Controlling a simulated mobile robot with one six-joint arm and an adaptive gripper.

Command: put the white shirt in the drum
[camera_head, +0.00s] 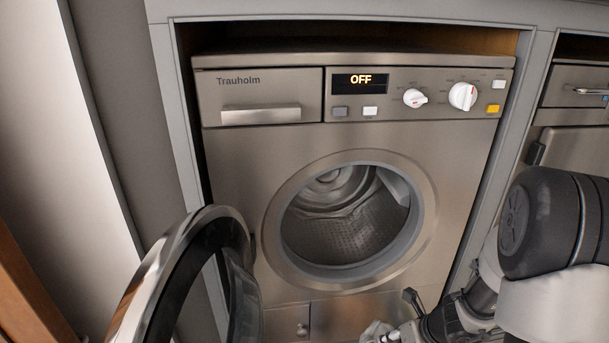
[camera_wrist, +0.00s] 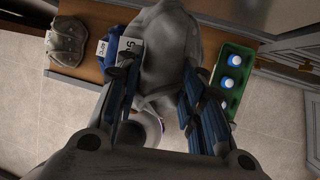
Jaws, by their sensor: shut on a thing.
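The drum (camera_head: 345,225) of the washing machine shows in the head view behind a round opening. Its glass door (camera_head: 195,275) stands open to the left. My gripper (camera_wrist: 160,80) is shut on a pale grey-white crumpled cloth, which I take for the white shirt (camera_wrist: 168,45), in the wrist view. The cloth bunches between and beyond the fingers. In the head view my gripper (camera_head: 425,322) is low, right of and below the opening, outside the drum. A small piece of the pale cloth (camera_head: 377,331) shows there; the rest is cut off by the frame's bottom edge.
In the wrist view a wooden surface (camera_wrist: 88,68) bears another crumpled grey-beige cloth (camera_wrist: 66,40), a blue labelled item (camera_wrist: 118,45) and a green crate (camera_wrist: 241,96) with several white-capped bottles. The washing machine's panel (camera_head: 415,95) reads OFF. The opening's front is clear.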

